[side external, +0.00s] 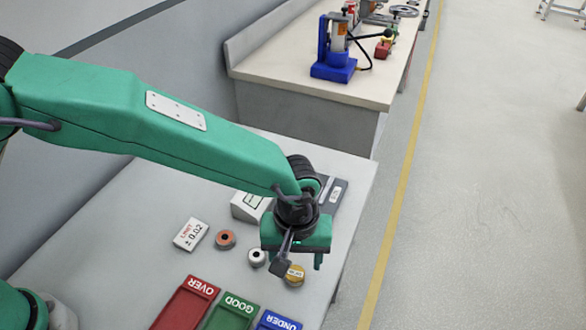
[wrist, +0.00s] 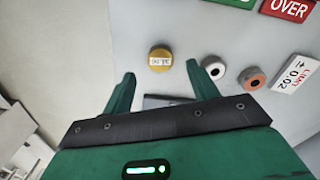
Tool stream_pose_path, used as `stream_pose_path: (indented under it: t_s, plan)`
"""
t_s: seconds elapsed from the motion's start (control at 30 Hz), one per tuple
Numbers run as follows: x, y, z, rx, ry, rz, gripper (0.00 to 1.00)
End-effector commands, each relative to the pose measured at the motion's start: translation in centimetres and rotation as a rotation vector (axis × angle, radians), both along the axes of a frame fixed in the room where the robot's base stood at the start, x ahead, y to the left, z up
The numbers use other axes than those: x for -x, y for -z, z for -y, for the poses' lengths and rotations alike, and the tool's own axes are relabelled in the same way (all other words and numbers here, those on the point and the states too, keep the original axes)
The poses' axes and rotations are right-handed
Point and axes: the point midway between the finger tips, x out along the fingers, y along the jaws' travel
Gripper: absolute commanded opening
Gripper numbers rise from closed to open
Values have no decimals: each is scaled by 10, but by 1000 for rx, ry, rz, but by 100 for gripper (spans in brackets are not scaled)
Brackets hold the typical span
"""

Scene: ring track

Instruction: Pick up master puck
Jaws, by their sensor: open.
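The master puck, a short gold-yellow disc with a white label, lies flat on the table; it shows in the side external view (side external: 296,275) and the wrist view (wrist: 160,56). My gripper (side external: 301,264) is open and empty, above and partly behind the puck in the side external view. In the wrist view my gripper's two green fingers (wrist: 161,72) point towards the puck, which lies just beyond the tips and between their lines. I cannot tell the exact height of the fingers above the table.
A white ring (side external: 257,257) lies close left of the puck, with an orange ring (side external: 225,239) and a limit sign (side external: 191,234) farther left. Red (side external: 185,306), green (side external: 231,314) and blue (side external: 277,322) labelled trays lie in front. A dark device (side external: 331,191) stands behind my gripper.

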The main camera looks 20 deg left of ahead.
Motion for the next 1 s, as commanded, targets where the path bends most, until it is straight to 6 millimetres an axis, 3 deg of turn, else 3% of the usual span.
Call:
stream_pose_path:
  t_s: [0.33, 0.9, 1.0]
  plan:
    - [1, 37, -1, -1, 0, 0, 59]
    - [1, 40, -1, 0, 0, 0, 59]
    - [1, 40, -1, 0, 0, 0, 41]
